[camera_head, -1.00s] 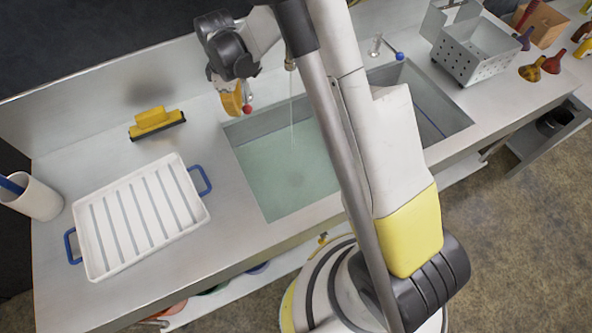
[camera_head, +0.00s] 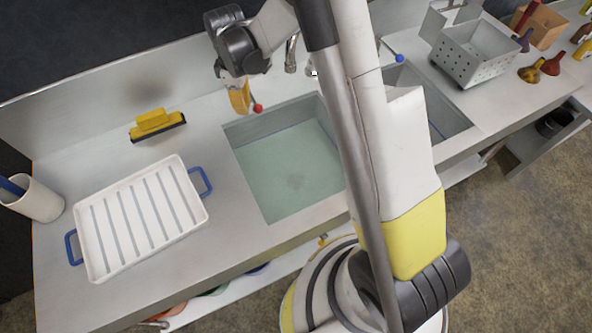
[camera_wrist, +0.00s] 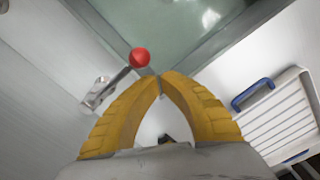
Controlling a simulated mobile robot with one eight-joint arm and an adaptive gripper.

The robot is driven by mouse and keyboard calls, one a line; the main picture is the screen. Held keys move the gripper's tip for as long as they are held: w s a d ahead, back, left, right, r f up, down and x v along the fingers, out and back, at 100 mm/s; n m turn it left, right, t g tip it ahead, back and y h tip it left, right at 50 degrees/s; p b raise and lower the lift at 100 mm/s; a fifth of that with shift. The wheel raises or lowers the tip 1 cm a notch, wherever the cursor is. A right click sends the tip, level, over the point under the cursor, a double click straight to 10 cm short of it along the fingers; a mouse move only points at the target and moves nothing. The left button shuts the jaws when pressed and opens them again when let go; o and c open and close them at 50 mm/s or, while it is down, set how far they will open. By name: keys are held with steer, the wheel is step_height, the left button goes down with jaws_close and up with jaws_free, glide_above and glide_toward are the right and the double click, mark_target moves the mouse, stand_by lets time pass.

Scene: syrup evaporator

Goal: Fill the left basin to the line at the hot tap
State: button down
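The left basin (camera_head: 268,122) holds pale green water (camera_head: 285,178). A thin blue line (camera_head: 308,124) shows on its inner wall, just above the water. The red-knobbed hot tap lever (camera_head: 258,107) stands at the basin's back left corner. Its red ball (camera_wrist: 140,57) is just beyond my yellow fingers in the wrist view. My gripper (camera_head: 240,98) is beside the lever, its fingertips (camera_wrist: 160,78) together and nothing seen between them. The curved spout (camera_head: 291,52) is partly hidden by my arm. No stream shows.
A white ribbed tray (camera_head: 145,215) with blue handles lies left of the basin. A blue-knobbed lever (camera_head: 398,57) and a perforated metal box (camera_head: 475,55) are right.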

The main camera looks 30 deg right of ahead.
step_height(320, 180, up, 8)
steer(key=a+p, duration=0.1)
steer(key=p, duration=0.3)
steer(key=shift+a+f, duration=0.25)
steer(key=shift+a, duration=0.1)
steer(key=s+d+r+m+t+b, duration=0.4)
steer(key=s+r+m+b, duration=0.25)
steer(key=s, duration=0.55)
steer(key=s+d+f+m+t+b, duration=0.2)
steer(key=s+m+b, duration=0.3)
steer(key=s, duration=0.6)
steer(key=shift+d+f+t, duration=0.35)
steer(key=shift+f+t, duration=0.15)
steer(key=shift+t, duration=0.1)
steer(key=shift+w+m, duration=0.1)
steer(key=shift+m, duration=0.15)
